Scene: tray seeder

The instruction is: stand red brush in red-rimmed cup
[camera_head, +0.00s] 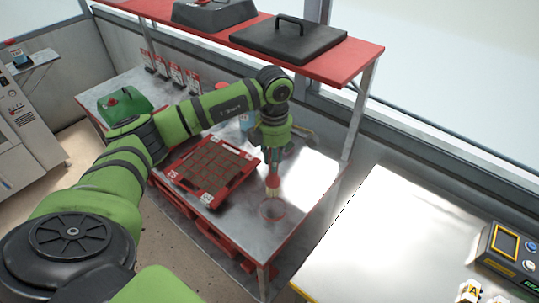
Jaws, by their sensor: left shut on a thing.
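My left gripper (273,157) points down over the metal bench and is shut on the red brush (272,180). The brush hangs about upright below the fingers, with its pale end lowest. The red-rimmed cup (272,218) looks clear and stands on the bench near its front right corner. The pale end of the brush shows just above or at the cup's far rim; I cannot tell whether it is inside. The upper part of the brush is hidden by the gripper. My right gripper is not in view.
A red seed tray (248,174) with brown cells lies left of the cup. A green container (125,105) stands at the bench's far left. A red shelf (352,62) with black lids runs above the bench. A bright metal table (390,240) is on the right.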

